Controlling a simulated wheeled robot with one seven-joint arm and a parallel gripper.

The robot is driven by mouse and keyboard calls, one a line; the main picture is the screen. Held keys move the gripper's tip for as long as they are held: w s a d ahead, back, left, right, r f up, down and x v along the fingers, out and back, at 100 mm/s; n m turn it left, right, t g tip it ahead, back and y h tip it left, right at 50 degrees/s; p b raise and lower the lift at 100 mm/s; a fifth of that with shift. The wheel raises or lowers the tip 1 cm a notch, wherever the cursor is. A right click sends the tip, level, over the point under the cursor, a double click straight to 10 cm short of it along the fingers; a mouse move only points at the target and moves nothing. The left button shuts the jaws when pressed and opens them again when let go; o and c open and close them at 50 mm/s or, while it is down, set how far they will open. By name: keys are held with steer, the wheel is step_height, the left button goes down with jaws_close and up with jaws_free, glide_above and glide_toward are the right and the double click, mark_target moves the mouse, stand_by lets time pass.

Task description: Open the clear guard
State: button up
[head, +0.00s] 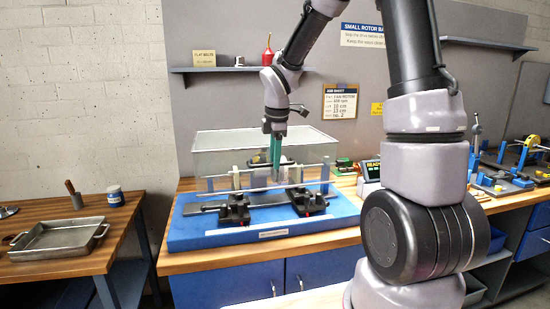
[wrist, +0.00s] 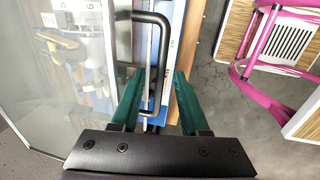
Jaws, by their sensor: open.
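The clear guard (head: 215,162) is a see-through box with a pale frame, standing over the back part of the blue machine base (head: 190,228). It looks lowered over the parts inside. In the wrist view its clear panel (wrist: 60,115) fills the left side, and a black bar handle (wrist: 164,50) stands out along its edge. My gripper (head: 276,172) is in front of the guard, pointing down. Its green fingers are apart and empty. In the wrist view my gripper (wrist: 158,75) has the handle's lower part between its fingers; contact cannot be told.
Two black clamp-like blocks (head: 234,210) (head: 308,202) sit on the base in front of the guard. A small display (head: 371,170) stands to the right. A metal tray (head: 62,240) lies on the left table. A pink frame (wrist: 250,70) shows below in the wrist view.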

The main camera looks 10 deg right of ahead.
jaws_close()
stand_by(1.5)
